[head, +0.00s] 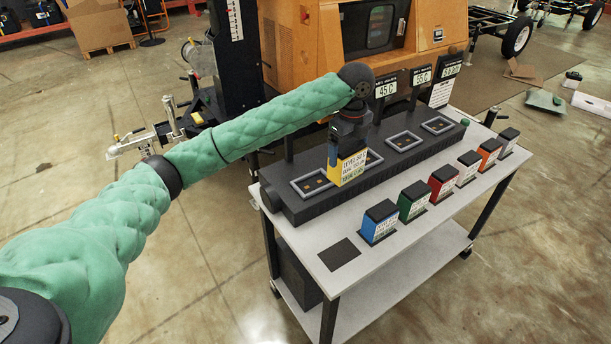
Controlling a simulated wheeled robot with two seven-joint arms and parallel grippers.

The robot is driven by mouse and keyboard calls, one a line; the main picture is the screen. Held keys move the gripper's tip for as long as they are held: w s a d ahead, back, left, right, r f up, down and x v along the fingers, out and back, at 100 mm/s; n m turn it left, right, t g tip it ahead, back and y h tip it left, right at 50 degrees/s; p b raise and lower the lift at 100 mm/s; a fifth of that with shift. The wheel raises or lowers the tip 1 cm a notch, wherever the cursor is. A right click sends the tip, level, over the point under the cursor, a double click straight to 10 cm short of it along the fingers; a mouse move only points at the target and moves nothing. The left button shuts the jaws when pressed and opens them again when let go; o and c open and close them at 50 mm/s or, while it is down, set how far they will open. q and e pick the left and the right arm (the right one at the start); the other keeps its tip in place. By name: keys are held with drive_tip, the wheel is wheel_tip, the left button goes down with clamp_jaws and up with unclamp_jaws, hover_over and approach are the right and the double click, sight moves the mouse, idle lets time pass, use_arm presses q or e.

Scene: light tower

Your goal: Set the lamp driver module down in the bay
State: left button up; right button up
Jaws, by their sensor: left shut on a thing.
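A yellow module (349,168) with a white label and a dark top is in my left gripper (348,137), which is shut on it and points down. The label's first line seems to read "LEVEL 50"; the rest is too small to read surely. The module is upright over the dark rack (330,205), between the leftmost framed bay (311,185) and the second bay (374,158), which it partly hides. I cannot tell whether its bottom touches the rack. Two more framed bays (403,142) (437,126) lie further right. My right gripper is not in view.
A row of blue (379,222), green (413,201), red (443,183), white, orange and other modules stands along the front of the grey cart top (405,240). A dark square pad (339,254) there is bare. Signs including "45 C" (386,88) and "55 C" (420,76) rise behind the rack.

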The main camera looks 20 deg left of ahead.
use_arm(q)
drive_tip(key=shift+w+f, duration=0.1)
drive_tip(key=shift+w, duration=0.05)
drive_tip(key=shift+w+m, duration=0.1)
drive_tip(key=shift+m, duration=0.3)
drive_tip(key=shift+a, duration=0.4)
drive_tip(key=shift+w+a+f+p, duration=0.75)
drive_tip(key=shift+a+f+p, duration=0.35)
drive_tip(key=shift+a+f, duration=0.65)
drive_tip(key=shift+w+a+f+p, duration=0.7)
drive_tip(key=shift+a+f+p, duration=0.35)
drive_tip(key=shift+a+f, duration=0.7)
drive_tip(key=shift+w+a+f+p, duration=0.75)
drive_tip(key=shift+a+f+p, duration=0.35)
drive_tip(key=shift+a+f, duration=0.6)
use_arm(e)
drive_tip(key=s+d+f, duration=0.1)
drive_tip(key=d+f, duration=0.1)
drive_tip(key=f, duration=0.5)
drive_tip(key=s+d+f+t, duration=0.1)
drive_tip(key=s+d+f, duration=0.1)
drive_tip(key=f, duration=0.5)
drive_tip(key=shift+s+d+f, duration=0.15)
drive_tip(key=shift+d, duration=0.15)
use_arm(q)
drive_tip(key=shift+d+f, duration=0.2)
drive_tip(key=shift+f, duration=0.05)
